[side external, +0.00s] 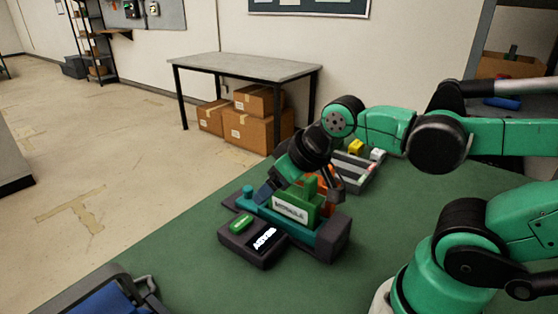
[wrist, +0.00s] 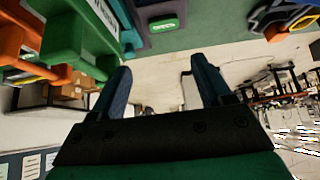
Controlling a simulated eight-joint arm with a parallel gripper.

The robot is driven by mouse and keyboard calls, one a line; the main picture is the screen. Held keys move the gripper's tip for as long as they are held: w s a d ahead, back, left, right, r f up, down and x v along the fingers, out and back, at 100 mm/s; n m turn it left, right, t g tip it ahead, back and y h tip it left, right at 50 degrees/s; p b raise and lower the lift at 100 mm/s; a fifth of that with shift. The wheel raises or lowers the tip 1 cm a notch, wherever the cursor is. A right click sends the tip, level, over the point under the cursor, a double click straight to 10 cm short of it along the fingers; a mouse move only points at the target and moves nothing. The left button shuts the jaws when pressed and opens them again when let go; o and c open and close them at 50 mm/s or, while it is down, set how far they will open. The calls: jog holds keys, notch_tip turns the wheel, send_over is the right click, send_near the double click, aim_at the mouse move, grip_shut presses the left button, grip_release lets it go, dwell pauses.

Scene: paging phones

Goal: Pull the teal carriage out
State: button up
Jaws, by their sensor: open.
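The teal carriage (side external: 302,236) is a long low piece in a dark base on the green table, with a short teal peg (side external: 248,191) at its left end. A green block (side external: 311,196) labelled "MODULE" stands on it; the same green block (wrist: 78,40) fills the upper left of the wrist view. My gripper (side external: 266,192) points down just right of the peg, partly hiding the carriage's far side. In the wrist view my gripper (wrist: 160,72) has its two fingers wide apart with nothing between them. Whether a finger touches the carriage cannot be told.
A dark box (side external: 252,243) with a green button and a lit display sits in front of the carriage. Orange parts (side external: 326,178) stand behind the module. A grey tray (side external: 357,170) with small blocks lies farther back. The table's (side external: 195,275) left front is clear; a blue chair stands beyond its edge.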

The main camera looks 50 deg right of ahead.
jog(key=w+d+r+m+g, duration=0.1)
jog(key=w+d+r+g, duration=0.15)
jog(key=w, duration=0.45)
jog(key=m+g, duration=0.2)
jog(key=g, duration=0.2)
send_over(248, 187)
jog(key=f, duration=0.5)
jog(key=shift+s+a+f, duration=0.35)
jog(key=shift+f, duration=0.05)
jog(key=shift+w+d+f+g, duration=0.25)
jog(key=shift+f, duration=3.05)
grip_shut()
